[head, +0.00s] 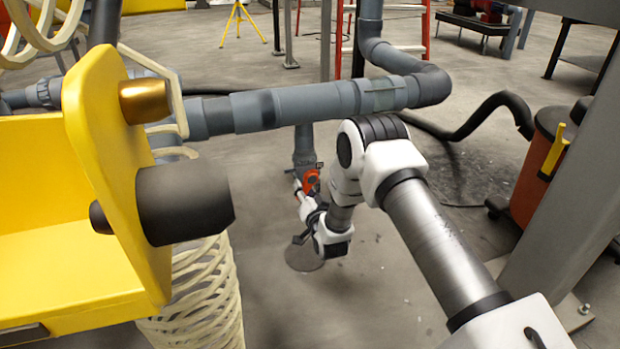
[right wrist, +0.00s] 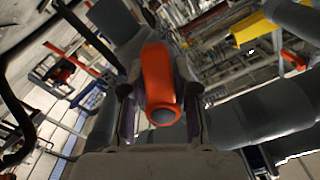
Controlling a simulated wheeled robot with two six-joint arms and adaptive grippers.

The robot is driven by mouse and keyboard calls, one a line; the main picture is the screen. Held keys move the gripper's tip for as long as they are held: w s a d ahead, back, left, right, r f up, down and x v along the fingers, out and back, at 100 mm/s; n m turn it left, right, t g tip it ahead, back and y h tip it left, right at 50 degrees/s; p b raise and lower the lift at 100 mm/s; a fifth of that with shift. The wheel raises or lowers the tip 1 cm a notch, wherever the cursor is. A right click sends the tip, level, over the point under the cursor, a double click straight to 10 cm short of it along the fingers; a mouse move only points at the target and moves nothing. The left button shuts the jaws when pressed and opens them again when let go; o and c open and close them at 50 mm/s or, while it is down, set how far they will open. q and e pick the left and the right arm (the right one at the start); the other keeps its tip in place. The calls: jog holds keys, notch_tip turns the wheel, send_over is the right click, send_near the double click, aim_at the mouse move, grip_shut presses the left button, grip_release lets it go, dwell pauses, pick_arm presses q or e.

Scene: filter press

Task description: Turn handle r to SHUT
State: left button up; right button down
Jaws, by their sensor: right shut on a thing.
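The orange-red handle (head: 311,181) is on the grey vertical pipe (head: 304,145) below the large horizontal pipe, in the middle of the head view. In the right wrist view the handle (right wrist: 160,85) stands between my fingers, its rounded end toward the camera. My right gripper (right wrist: 162,112) is shut on the handle, one finger on each side. In the head view the right gripper (head: 309,196) is small and partly hidden by my own wrist. Any SHUT mark is too small to read. My left gripper is not in view.
A grey horizontal pipe (head: 290,106) runs above my right forearm. A yellow press frame (head: 105,180) with a dark cylinder and a coiled cream hose (head: 200,300) fills the left. A grey post (head: 570,190) and an orange bin (head: 540,165) stand at the right.

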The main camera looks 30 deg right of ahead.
jog(key=m, duration=0.1)
jog(key=a+r+m, duration=0.1)
jog(key=m, duration=0.1)
jog(key=shift+w+m, duration=0.2)
jog(key=shift+m, duration=0.1)
jog(key=m, duration=0.1)
jog(key=r+m, duration=0.1)
jog(key=m, duration=0.1)
jog(key=shift+w+a+r, duration=0.1)
jog(key=shift+a, duration=0.2)
jog(key=m, duration=0.2)
jog(key=r+m, duration=0.1)
jog(key=m, duration=0.1)
jog(key=r+m, duration=0.1)
jog(key=shift+a+m+b, duration=0.1)
jog(key=shift+m+b, duration=0.2)
jog(key=shift+m, duration=0.1)
jog(key=c, duration=0.6)
grip_release()
jog(key=shift+f, duration=0.15)
jog(key=shift+o, duration=0.2)
jog(key=p+v, duration=0.2)
jog(key=v, duration=0.5)
